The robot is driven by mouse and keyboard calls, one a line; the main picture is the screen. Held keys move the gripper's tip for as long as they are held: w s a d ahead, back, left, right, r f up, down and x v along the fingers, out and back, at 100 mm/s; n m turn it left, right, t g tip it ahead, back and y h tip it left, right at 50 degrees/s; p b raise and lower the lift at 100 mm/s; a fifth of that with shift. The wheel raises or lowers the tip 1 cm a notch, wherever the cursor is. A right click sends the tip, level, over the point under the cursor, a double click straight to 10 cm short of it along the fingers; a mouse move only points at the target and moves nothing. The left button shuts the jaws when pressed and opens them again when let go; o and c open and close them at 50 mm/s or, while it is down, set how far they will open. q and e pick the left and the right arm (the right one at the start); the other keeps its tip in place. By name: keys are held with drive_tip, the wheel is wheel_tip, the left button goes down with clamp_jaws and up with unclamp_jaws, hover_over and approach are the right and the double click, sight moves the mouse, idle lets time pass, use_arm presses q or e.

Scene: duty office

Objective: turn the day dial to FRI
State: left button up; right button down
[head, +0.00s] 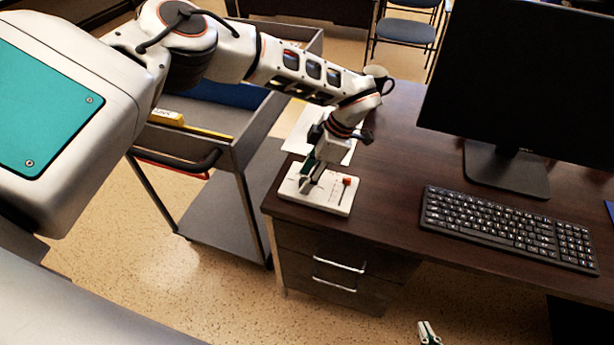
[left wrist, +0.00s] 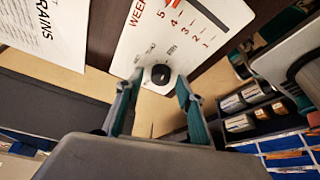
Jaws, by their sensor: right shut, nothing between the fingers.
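The white panel (head: 330,199) lies on the near left corner of the dark desk. In the left wrist view the panel (left wrist: 196,52) carries a round black day dial (left wrist: 160,74) with small labels around it. The dial's pointer and labels are too small to read surely. My left gripper (head: 309,180) reaches down over the panel and hides the dial in the head view. In the left wrist view its fingers (left wrist: 158,82) are open, one on each side of the dial, with gaps showing. My right gripper (head: 428,332) is shut and empty at the bottom edge, away from the panel.
A red slider knob (head: 346,181) stands on the panel beside my left gripper. A keyboard (head: 507,225) and monitor (head: 530,80) stand to the right. A grey cart (head: 228,205) stands left of the desk.

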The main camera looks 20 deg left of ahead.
use_arm(q)
drive_tip(key=v, duration=1.1)
drive_tip(key=shift+r, duration=0.3)
drive_tip(key=shift+d, duration=0.1)
